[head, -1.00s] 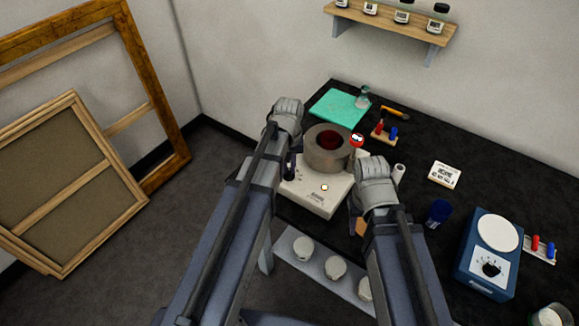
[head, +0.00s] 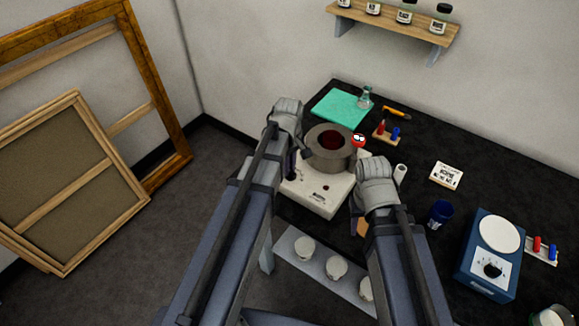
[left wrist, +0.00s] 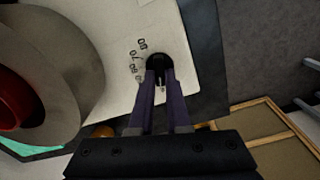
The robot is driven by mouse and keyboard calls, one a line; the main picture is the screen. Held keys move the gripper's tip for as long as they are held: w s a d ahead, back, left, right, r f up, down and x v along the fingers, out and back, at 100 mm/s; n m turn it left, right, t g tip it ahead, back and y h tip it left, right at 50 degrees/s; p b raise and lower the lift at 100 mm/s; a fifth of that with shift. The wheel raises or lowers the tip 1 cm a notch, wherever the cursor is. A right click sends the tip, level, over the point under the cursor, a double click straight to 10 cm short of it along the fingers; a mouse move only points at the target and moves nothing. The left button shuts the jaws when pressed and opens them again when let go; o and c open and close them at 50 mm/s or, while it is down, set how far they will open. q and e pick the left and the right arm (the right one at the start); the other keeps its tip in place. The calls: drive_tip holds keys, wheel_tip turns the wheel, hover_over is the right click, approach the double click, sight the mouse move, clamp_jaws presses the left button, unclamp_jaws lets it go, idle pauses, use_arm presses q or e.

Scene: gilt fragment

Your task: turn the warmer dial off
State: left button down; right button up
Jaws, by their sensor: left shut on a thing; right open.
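The warmer (head: 318,198) is a white base on the dark bench with a grey ring-shaped body (head: 323,155) and dark red contents. Its black round dial (left wrist: 155,60) sits on the base beside printed numbers in the left wrist view. My left gripper (left wrist: 158,78) is shut on the dial; in the head view its fingers (head: 291,168) are at the base's left side, and the dial is mostly hidden.
A teal mat (head: 340,108) and glass flask (head: 365,97) lie behind the warmer. A dark blue cup (head: 440,213) and blue device (head: 489,255) stand to the right. Wooden frames (head: 75,185) lean at left.

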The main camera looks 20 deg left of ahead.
idle(0.4)
use_arm(q)
drive_tip(key=c, duration=0.9)
unclamp_jaws()
use_arm(e)
drive_tip(key=shift+r, duration=0.1)
use_arm(q)
wheel_tip(320, 180, up, 8)
drive_tip(key=p, duration=0.8)
use_arm(e)
wheel_tip(320, 180, up, 8)
use_arm(q)
drive_tip(key=shift+f, duration=0.1)
use_arm(e)
drive_tip(key=shift+f, duration=0.2)
